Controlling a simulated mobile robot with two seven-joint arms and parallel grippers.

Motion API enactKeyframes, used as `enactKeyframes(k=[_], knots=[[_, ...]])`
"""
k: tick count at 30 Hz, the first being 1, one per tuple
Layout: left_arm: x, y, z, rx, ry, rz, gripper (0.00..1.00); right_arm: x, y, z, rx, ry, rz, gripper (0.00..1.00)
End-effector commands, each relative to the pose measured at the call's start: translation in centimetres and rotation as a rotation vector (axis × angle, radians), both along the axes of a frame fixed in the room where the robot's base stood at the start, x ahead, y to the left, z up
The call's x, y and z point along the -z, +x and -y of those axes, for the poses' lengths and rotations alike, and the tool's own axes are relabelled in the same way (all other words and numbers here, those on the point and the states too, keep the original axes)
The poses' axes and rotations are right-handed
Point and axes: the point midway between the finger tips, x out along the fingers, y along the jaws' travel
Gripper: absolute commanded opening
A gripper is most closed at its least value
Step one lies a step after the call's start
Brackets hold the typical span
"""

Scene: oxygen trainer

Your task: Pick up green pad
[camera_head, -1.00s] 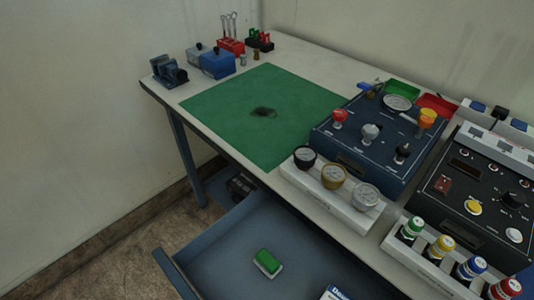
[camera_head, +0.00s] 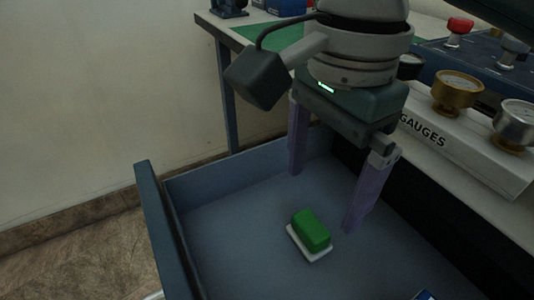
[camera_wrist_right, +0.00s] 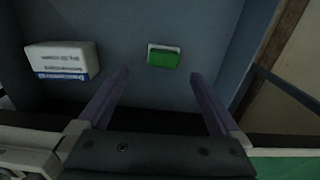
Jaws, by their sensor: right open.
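The green pad (camera_head: 312,229) sits with a white base in the open blue-grey drawer (camera_head: 225,262). It also shows in the right wrist view (camera_wrist_right: 163,60), ahead of the fingertips and between their lines. My right gripper (camera_head: 325,200) is open and empty, with its two purple fingers pointing down into the drawer. In the head view the fingers stand behind the pad, apart from it. In the right wrist view the fingers (camera_wrist_right: 158,82) are spread wide with nothing between them. My left gripper is not in view.
A white and blue box (camera_wrist_right: 62,60) lies in the drawer beside the pad; only its corner (camera_head: 425,295) shows in the head view. The drawer's front wall (camera_head: 158,235) stands at the left. The gauge stand (camera_head: 465,140) is on the table above the drawer at the right.

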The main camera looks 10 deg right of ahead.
Motion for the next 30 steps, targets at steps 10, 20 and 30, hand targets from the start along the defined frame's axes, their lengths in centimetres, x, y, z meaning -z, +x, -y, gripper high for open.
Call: enactKeyframes(k=[10, 20, 30], knots=[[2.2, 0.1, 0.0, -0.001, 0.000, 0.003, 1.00, 4.5, 0.4, 0.4, 0.045, -0.014, -0.004, 1.00], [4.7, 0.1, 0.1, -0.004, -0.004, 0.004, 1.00, 8.8, 1.0, 0.5, 0.043, -0.014, -0.002, 1.00], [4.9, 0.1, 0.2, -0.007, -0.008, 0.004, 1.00, 9.9, 1.0, 0.5, 0.042, -0.012, 0.000, 1.00]])
